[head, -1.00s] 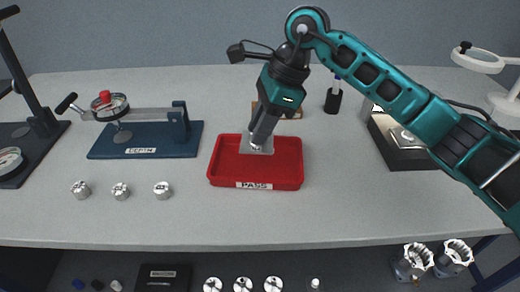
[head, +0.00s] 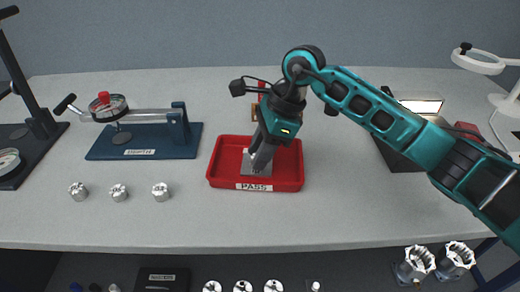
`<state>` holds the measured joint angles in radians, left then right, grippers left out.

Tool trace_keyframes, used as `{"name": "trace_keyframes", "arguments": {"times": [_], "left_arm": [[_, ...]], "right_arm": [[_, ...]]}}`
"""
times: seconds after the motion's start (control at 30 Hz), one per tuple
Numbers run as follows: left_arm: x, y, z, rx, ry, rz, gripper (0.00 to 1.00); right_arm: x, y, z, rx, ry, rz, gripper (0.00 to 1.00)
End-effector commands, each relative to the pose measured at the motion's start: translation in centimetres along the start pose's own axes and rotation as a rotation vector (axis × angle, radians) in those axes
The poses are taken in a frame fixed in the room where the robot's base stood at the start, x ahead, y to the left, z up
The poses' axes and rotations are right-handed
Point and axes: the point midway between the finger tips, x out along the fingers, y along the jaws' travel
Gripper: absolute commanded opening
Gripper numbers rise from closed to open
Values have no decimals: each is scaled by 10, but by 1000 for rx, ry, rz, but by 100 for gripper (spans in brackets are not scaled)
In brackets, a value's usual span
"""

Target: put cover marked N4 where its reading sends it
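A square grey metal cover (head: 249,169) is inside the red tray labelled PASS (head: 223,182), at the middle of the table. Its marking is too small to read, so I cannot tell that it is N4. My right gripper (head: 258,166) points down into the tray, with its narrow fingers together at the middle of the cover, seemingly shut on it. The fingers hide the grip itself. The cover looks at or just above the tray floor; I cannot tell if it touches. My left gripper is not in view.
A blue gauge stand labelled DEPTH (head: 143,147) is left of the tray. Several small metal parts (head: 119,192) lie at the front left. A dark box with a lit panel (head: 420,106) stands behind my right arm. Two metal housings (head: 413,264) sit low at right.

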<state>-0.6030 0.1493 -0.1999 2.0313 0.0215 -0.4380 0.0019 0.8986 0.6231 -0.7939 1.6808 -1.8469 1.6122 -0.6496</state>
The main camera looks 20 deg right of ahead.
Motion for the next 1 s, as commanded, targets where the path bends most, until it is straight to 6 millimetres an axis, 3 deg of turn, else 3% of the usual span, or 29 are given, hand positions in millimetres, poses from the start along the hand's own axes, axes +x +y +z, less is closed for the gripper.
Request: {"name": "trace_keyframes", "arguments": {"times": [0.17, 0.53, 1.0], "left_arm": [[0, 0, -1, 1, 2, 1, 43], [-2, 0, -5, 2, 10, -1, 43], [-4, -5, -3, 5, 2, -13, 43]], "right_arm": [[0, 0, 0, 0, 0, 0, 51], [-9, -1, 2, 0, 0, -3, 51], [-103, 0, 1, 0, 1, -3, 51]]}}
